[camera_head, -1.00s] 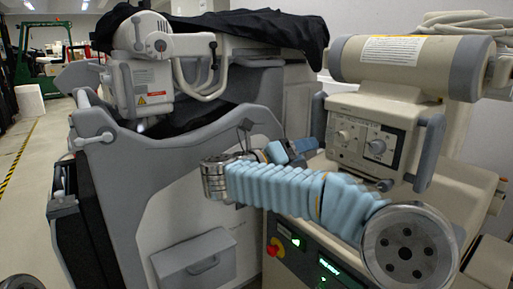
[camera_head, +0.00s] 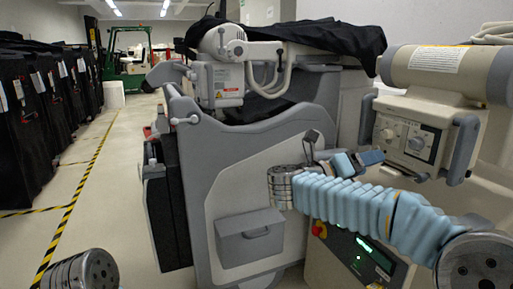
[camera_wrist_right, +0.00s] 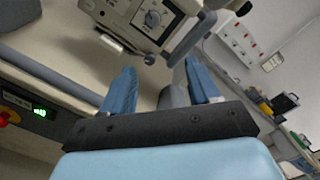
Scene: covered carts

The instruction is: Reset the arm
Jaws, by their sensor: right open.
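My right arm crosses the head view from the lower right with its blue ribbed sleeve. Its metal wrist joint points left, and my right gripper (camera_head: 358,161) shows small beside it, turned back to the right. In the right wrist view its two blue fingers (camera_wrist_right: 160,90) stand wide apart with nothing between them. Beyond them is the beige machine's control panel (camera_wrist_right: 150,20), apart from the fingers as far as I can tell. A metal joint of my left arm shows at the lower left of the head view. My left gripper is out of sight.
A large grey machine (camera_head: 235,170) with a drawer (camera_head: 250,238) and black cover (camera_head: 330,36) stands behind my right arm. The beige machine (camera_head: 412,130) is close on the right. Black covered carts (camera_head: 30,110) line the left. The floor aisle (camera_head: 110,180) between is clear.

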